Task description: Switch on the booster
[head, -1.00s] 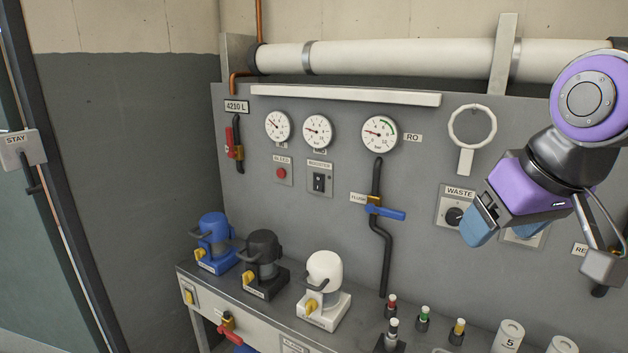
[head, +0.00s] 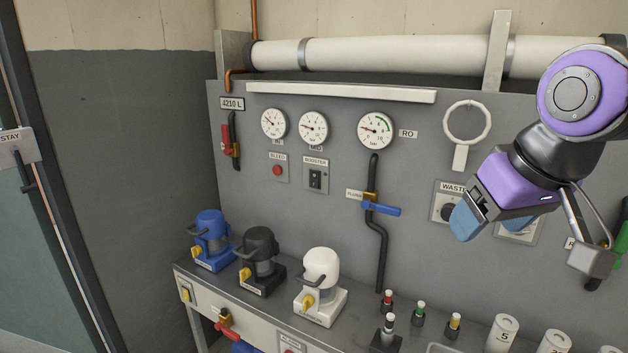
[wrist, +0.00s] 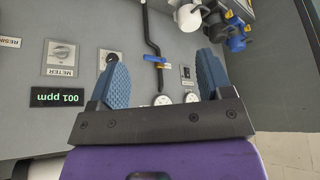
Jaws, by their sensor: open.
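The booster switch (head: 316,180) is a black rocker on a small plate labelled BOOSTER, on the grey wall panel below the middle gauge. It also shows small in the wrist view (wrist: 186,72), between my fingers and nearer the right one. My gripper (head: 490,226) is at the right of the head view, in front of the WASTE knob plate, well to the right of the switch. In the wrist view my gripper (wrist: 160,75) has two blue pads spread wide with nothing between them. The switch's position is too small to tell.
A red BLEED button (head: 278,170) is left of the switch. A blue FLUSH lever (head: 380,209) on a black pipe stands out between the switch and my gripper. Blue, black and white pump units (head: 320,268) stand on the bench below. A white ring (head: 466,123) hangs above my gripper.

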